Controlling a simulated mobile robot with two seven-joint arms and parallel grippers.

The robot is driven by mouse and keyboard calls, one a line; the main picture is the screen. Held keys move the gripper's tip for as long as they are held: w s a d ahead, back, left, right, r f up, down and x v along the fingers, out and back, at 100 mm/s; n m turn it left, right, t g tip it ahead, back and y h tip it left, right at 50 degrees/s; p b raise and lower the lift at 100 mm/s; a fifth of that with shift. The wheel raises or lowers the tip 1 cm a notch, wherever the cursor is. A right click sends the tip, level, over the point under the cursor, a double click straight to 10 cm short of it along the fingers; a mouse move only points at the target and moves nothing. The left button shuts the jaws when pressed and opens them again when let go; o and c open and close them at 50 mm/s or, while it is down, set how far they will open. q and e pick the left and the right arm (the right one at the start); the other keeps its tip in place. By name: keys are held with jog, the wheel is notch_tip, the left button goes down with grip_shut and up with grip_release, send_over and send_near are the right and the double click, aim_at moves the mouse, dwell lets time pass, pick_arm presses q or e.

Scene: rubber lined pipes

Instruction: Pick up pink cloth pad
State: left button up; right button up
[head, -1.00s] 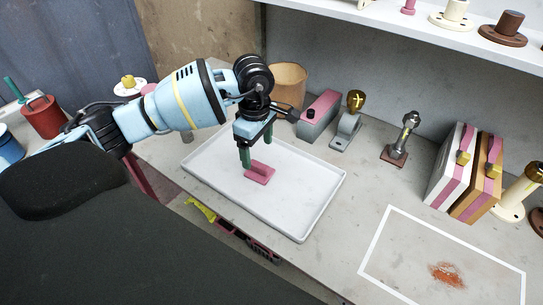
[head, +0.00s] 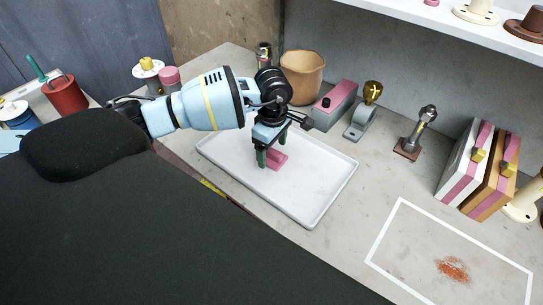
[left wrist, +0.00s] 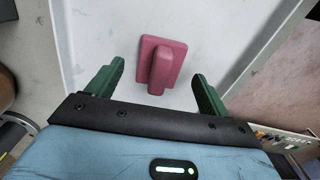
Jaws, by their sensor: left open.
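The pink cloth pad (head: 277,160) lies in the white tray (head: 318,213) on the bench. In the left wrist view the pad (left wrist: 163,58) has a flat square base with a raised ridge on it. My left gripper (head: 272,154) is over the tray at the pad, partly hiding it in the head view. In the left wrist view its two green fingers (left wrist: 156,88) are spread open, with the near end of the ridge between them. Neither finger appears to touch the pad. My right gripper is not in view.
A tan bucket (head: 303,75), a pink-topped grey block (head: 335,105) and a grey clamp with a brass knob (head: 360,122) stand behind the tray. A white-outlined area (head: 400,262) with a rusty patch lies at the right. A shelf (head: 440,25) overhangs the back.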

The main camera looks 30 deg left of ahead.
pick_arm(q)
jog(key=shift+f, duration=0.85)
jog(key=c, duration=1.1)
jog(key=shift+r, duration=0.15)
jog(key=shift+r, duration=0.55)
notch_tip(320, 180, up, 2)
jog(key=shift+r, duration=0.1)
jog(key=s+d, duration=0.3)
jog(key=s+d+r, duration=0.1)
jog(key=s+d, duration=0.3)
jog(key=s+d+b, duration=0.1)
jog(key=s+d, duration=0.3)
jog(key=shift+s+d+r, duration=0.2)
jog(key=shift+r, duration=0.05)
